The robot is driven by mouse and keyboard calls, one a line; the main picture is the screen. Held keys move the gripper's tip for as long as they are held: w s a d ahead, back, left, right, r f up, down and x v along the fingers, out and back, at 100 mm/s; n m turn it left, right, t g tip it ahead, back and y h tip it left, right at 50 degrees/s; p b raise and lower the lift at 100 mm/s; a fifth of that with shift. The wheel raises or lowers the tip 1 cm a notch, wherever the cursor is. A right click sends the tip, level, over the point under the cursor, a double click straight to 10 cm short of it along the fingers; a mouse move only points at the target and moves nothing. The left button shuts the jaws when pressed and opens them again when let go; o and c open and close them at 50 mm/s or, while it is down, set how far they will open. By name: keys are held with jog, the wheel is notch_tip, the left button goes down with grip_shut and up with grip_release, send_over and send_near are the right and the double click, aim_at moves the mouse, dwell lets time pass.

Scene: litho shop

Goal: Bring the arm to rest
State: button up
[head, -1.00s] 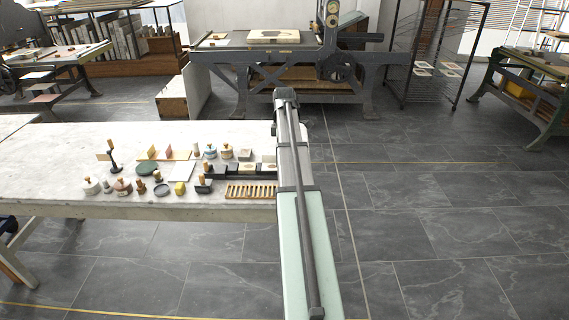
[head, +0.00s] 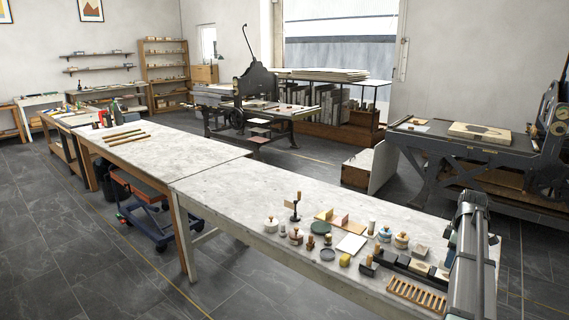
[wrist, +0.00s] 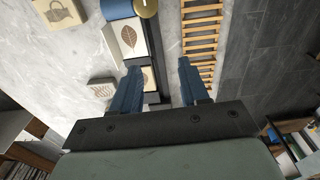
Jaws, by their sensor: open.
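My gripper (wrist: 159,66) is open in the wrist view, with two blue fingers spread apart. Nothing is between the fingertips but a view of the worktable below. The worktable (head: 225,188) stands under it, and its pale top also shows in the wrist view (wrist: 85,65). My arm fills the right side of the head view, over the table's right end. The gripper itself cannot be made out in the head view.
A slatted wooden rack (head: 417,296) lies near the table's front right edge; it also shows in the wrist view (wrist: 203,45). A dark tray (head: 387,267), a white tile (head: 351,243) and several stamps and jars stand nearby. The table's left part is clear.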

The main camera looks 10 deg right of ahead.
jog(key=w+a+f+n+y, duration=0.1)
jog(key=w+a, duration=0.3)
jog(key=a, duration=0.5)
jog(key=w+a+f+n+t+y, duration=0.1)
jog(key=w+a, duration=0.2)
jog(key=a, duration=0.6)
jog(key=w+a+f+n+y, duration=0.1)
jog(key=w+a, duration=0.3)
jog(key=a, duration=0.5)
jog(key=s+a+f+m+y, duration=0.1)
jog(key=s+a+f, duration=0.2)
jog(key=a+f, duration=0.95)
jog(key=s+a+f+m+g+h, duration=0.1)
jog(key=s+a+f+m+g, duration=0.15)
jog(key=s+f, duration=0.8)
jog(key=s+a+f+m+g+h, duration=0.1)
jog(key=s+a+f+m+g, duration=0.2)
jog(key=s+f, duration=0.75)
jog(key=s+f+m+g, duration=0.1)
jog(key=s+f, duration=0.3)
jog(key=s, duration=0.5)
jog(key=s+f+m+g+h, duration=0.1)
jog(key=s+f+m, duration=0.2)
jog(key=s, duration=0.6)
jog(key=s+f+m+g+h, duration=0.1)
jog(key=s+f+m, duration=0.1)
jog(key=s+f, duration=0.4)
jog(key=s, duration=0.4)
jog(key=shift+d+f, duration=0.25)
